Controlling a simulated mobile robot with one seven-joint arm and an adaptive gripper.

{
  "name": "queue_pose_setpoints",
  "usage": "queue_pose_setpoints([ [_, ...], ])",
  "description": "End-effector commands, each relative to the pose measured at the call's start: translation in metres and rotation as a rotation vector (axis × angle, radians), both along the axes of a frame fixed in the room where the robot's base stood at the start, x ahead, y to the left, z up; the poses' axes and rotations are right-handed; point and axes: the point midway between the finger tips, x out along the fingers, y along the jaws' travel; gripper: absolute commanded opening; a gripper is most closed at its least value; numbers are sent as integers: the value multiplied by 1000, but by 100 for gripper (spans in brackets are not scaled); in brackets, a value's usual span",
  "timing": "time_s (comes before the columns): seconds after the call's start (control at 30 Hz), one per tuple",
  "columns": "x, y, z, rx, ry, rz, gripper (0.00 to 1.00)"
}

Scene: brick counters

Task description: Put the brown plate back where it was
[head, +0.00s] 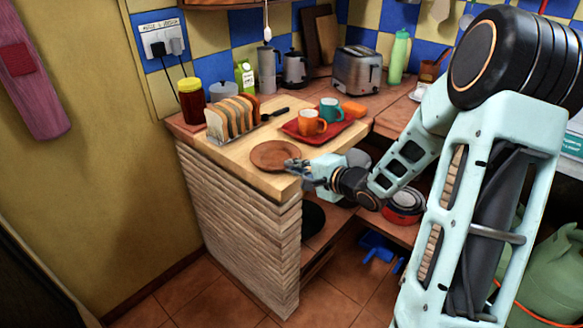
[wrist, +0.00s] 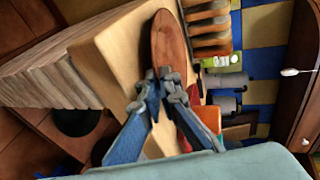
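The brown plate (head: 272,155) is a flat round disc, roughly level over the light wooden board (head: 237,153) at the counter's corner. I cannot tell if it touches the board or is held just above it. My gripper (head: 293,167) reaches in from the right at the plate's near right rim. In the wrist view, the two fingers of my gripper (wrist: 159,76) are close together on either side of the rim of the plate (wrist: 168,42), shut on it. The fingers hide a small part of the rim.
A toast rack with bread slices (head: 232,117) stands behind the plate. A red tray (head: 325,131) holds an orange mug (head: 312,122) and a teal mug (head: 331,109). A toaster (head: 358,69) and green bottle (head: 399,57) stand at the back. Bare board lies left of the plate.

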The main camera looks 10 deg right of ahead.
Motion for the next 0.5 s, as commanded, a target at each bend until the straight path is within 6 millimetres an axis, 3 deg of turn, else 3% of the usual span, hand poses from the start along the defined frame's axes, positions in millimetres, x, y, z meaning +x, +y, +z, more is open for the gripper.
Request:
queue_pose_setpoints([
  [0.2, 0, 0, -2, 1, -2, 0, 0],
  [0.3, 0, 0, -2, 0, 0, 0, 12],
  [0.5, 0, 0, -3, 0, 0, 0, 12],
])
